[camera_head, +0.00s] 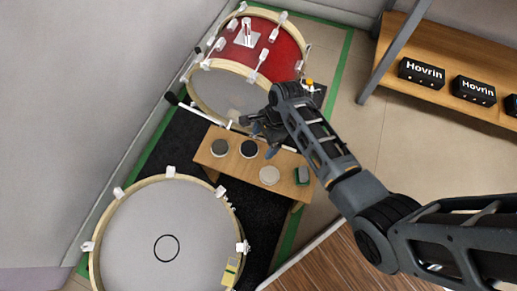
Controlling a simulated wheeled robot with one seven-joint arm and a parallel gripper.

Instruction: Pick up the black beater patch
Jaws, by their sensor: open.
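A black round patch (249,149) lies flat on a small wooden bench (236,170). A dark grey disc (219,147) lies to its left. A pale disc (269,175) lies below and to its right on the same top. My gripper (262,139) is open and looks empty. It hangs just up and right of the black patch in the picture. Its height above the bench is hard to tell.
A large white drumhead (165,240) fills the lower left. A shelf with black boxes (422,73) is at right.

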